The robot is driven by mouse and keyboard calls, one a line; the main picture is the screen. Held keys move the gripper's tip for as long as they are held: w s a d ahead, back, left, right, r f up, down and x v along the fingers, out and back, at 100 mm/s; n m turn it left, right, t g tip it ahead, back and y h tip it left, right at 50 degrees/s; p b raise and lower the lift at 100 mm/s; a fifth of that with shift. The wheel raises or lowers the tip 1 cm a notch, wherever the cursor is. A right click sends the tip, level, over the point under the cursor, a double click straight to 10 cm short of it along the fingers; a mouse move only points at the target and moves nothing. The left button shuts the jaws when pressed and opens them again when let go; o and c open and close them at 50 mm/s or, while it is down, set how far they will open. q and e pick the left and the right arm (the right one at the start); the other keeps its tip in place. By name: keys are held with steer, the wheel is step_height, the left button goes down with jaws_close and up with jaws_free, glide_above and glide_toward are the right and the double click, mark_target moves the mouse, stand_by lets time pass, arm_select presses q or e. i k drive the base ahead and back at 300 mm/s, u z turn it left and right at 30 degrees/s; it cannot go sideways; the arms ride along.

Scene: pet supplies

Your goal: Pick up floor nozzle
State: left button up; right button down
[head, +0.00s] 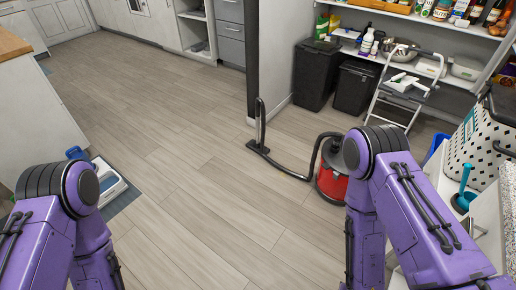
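The floor nozzle (257,147) lies on the wooden floor near the end of the dark wall panel. A dark tube (260,118) stands upright from it. A black hose (292,173) runs along the floor from the nozzle to a red vacuum cleaner (331,184), which is partly hidden behind my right arm. My two purple arms come in from the lower left and lower right, both well short of the nozzle. Neither gripper shows.
Two black bins (314,75) stand behind the nozzle, with a step ladder (400,92) to their right. Stocked shelves (455,22) line the back right. A white laundry basket (484,135) stands at the right. The middle floor (190,180) is clear.

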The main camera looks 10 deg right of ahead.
mark_target(254, 145)
steer(key=u, duration=0.55)
steer(key=i, duration=2.1)
steer(key=z, duration=1)
steer(key=i, duration=0.75)
steer(key=z, duration=1)
steer(key=i, duration=0.65)
